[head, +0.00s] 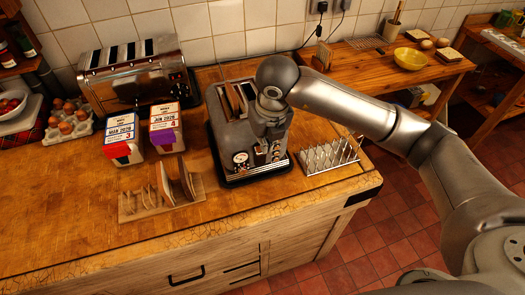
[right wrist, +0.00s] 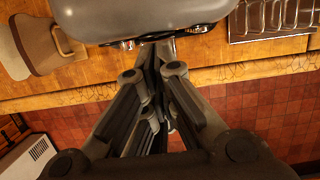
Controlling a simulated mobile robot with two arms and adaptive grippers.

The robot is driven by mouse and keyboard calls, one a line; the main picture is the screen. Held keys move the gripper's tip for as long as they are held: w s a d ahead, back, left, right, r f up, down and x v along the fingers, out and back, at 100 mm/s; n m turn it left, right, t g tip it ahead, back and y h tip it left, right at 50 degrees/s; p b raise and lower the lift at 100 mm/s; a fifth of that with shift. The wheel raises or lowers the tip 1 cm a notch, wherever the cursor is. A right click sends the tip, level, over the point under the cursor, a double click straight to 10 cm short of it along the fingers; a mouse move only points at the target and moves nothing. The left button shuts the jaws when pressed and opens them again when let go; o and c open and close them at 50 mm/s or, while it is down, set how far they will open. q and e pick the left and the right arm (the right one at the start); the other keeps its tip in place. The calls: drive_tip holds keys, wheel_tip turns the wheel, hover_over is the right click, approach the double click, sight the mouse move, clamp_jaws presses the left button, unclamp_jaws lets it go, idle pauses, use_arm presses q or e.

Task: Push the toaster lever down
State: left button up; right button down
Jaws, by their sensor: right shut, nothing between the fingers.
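A grey toaster (head: 222,135) stands near the counter's front edge, with bread slices (head: 236,100) in its top slots. A round dial (head: 240,158) shows low on its front. My right gripper (head: 266,156) points down at the toaster's front right, over the control side. In the right wrist view its fingers (right wrist: 155,52) are shut and empty, with the tips close to the front face of the toaster (right wrist: 140,18). I cannot tell whether they touch it. The lever is not clearly visible; my gripper and wrist cover part of the front. My left gripper is not in view.
A metal rack (head: 328,157) stands close right of the toaster. A wooden rack (head: 160,203) with bread slices is at the left front. Two date boxes (head: 122,139) and a chrome toaster (head: 135,82) stand behind it. The counter's far left front is clear.

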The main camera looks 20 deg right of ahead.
drive_tip(key=shift+x, duration=1.05)
drive_tip(key=shift+b, duration=0.3)
drive_tip(key=s+f+b, duration=0.3)
drive_tip(key=f+b, duration=0.3)
drive_tip(key=shift+b, duration=0.35)
drive_tip(key=shift+r, duration=0.1)
drive_tip(key=v, duration=1.2)
drive_tip(key=shift+s, duration=0.1)
